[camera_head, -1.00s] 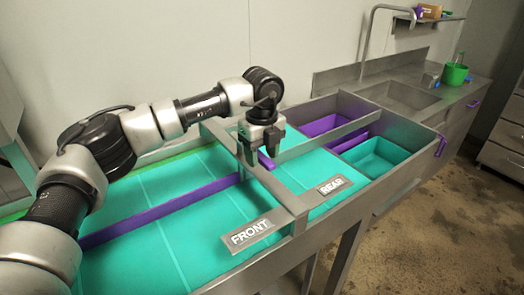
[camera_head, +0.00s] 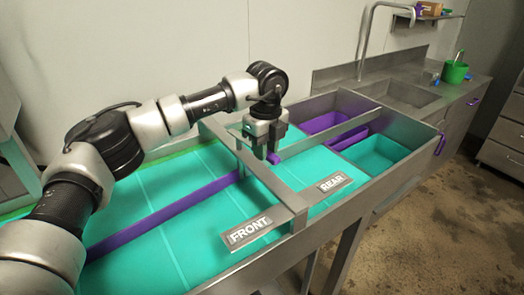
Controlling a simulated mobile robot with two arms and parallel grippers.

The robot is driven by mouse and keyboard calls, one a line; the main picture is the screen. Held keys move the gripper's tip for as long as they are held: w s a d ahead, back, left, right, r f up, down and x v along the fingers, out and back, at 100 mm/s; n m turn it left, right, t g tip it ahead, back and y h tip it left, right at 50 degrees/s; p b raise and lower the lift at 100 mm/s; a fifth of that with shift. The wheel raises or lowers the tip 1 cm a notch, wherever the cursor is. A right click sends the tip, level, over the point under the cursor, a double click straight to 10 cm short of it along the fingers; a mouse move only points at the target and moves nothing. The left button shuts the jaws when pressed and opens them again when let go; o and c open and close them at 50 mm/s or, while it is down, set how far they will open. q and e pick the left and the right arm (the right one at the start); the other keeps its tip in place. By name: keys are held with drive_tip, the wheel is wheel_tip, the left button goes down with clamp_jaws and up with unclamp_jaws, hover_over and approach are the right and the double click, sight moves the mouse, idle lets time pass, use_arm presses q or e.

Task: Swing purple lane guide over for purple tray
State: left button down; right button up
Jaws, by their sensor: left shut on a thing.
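A long purple lane guide (camera_head: 165,211) runs diagonally along the teal trough and passes under the grey crossbar. A short purple end piece (camera_head: 274,158) shows at my left gripper (camera_head: 266,158), beside the near end of a grey bar (camera_head: 330,134). My left gripper points down just behind the crossbar and is shut on this purple piece; the fingers partly hide the grip. The purple tray (camera_head: 318,117) is at the back right, with purple also showing on the near side of the grey bar. My right gripper is out of view.
A grey crossbar (camera_head: 262,178) spans the trough. Plates marked FRONT (camera_head: 249,232) and REAR (camera_head: 334,184) sit on the near side. A teal tray (camera_head: 374,154) lies beside the purple one. A sink (camera_head: 399,95) and green bucket (camera_head: 455,72) stand farther back.

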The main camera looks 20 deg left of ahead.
use_arm(q)
drive_tip(key=w+n, duration=0.1)
drive_tip(key=w+d+n, duration=0.1)
drive_tip(key=n, duration=0.1)
drive_tip(key=w+n+b, duration=0.1)
drive_tip(key=w, duration=0.1)
drive_tip(key=shift+w+d+r+n, duration=0.15)
drive_tip(key=shift+d+n, duration=0.1)
drive_tip(key=shift+n, duration=0.15)
drive_tip(key=c, duration=1.3)
unclamp_jaws()
drive_tip(key=o, duration=0.4)
